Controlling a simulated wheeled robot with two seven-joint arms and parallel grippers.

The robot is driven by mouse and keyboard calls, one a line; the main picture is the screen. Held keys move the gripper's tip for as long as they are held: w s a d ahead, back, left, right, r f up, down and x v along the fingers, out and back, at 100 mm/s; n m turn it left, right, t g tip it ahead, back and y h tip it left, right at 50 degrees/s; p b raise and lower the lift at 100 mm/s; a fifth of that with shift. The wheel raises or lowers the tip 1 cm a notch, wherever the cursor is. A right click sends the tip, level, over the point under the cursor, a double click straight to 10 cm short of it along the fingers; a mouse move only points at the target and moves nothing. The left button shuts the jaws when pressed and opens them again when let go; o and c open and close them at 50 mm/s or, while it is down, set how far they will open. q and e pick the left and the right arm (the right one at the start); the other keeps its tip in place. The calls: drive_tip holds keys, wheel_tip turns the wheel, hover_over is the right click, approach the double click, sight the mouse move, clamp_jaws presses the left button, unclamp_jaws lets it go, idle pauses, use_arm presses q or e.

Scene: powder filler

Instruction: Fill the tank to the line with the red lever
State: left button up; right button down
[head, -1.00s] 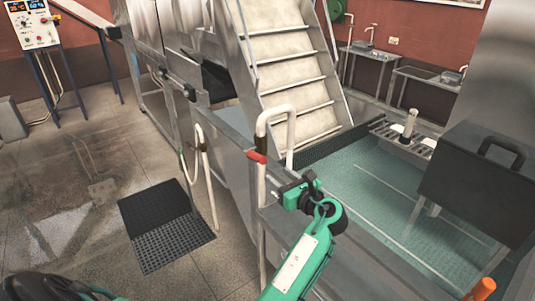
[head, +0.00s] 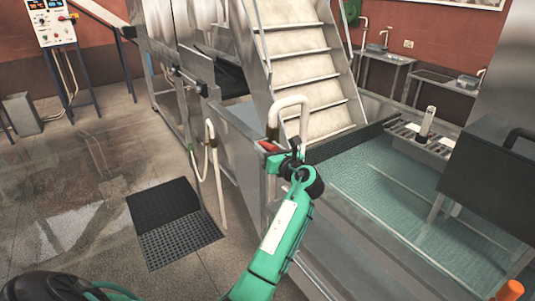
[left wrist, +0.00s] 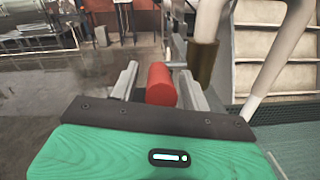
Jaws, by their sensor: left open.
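The red lever (head: 268,146) sits on the white curved pipe (head: 293,103) beside the steel tank wall. In the left wrist view the red lever (left wrist: 160,85) lies between the two fingers of my left gripper (left wrist: 159,88). The fingers are open on either side of it, with a gap visible at least on the left. In the head view my left gripper (head: 282,147) is at the lever, and the arm hides part of the pipe. The tank (head: 375,175) at the right shows a teal interior with pale lines. My right gripper is out of view.
Steel stairs (head: 300,70) rise behind the pipe. A dark box with a handle (head: 490,165) stands at the right over the tank. A hanging white hose (head: 213,165) and a black floor mat (head: 172,220) are at the left. The floor there is mostly clear.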

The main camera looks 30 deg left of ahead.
use_arm(q)
drive_tip(key=shift+w+a, duration=0.15)
drive_tip(key=shift+a, duration=0.2)
drive_tip(key=shift+c, duration=0.5)
clamp_jaws()
drive_tip(key=shift+f+t+y+b, duration=0.3)
drive_tip(key=shift+f+y+b, duration=0.45)
drive_tip(key=shift+b, duration=0.35)
drive_tip(key=shift+d+f+t+y+b, duration=0.15)
drive_tip(key=shift+t+y+b, duration=0.15)
drive_tip(key=shift+y+b, duration=0.2)
drive_tip(key=shift+o, duration=0.5)
unclamp_jaws()
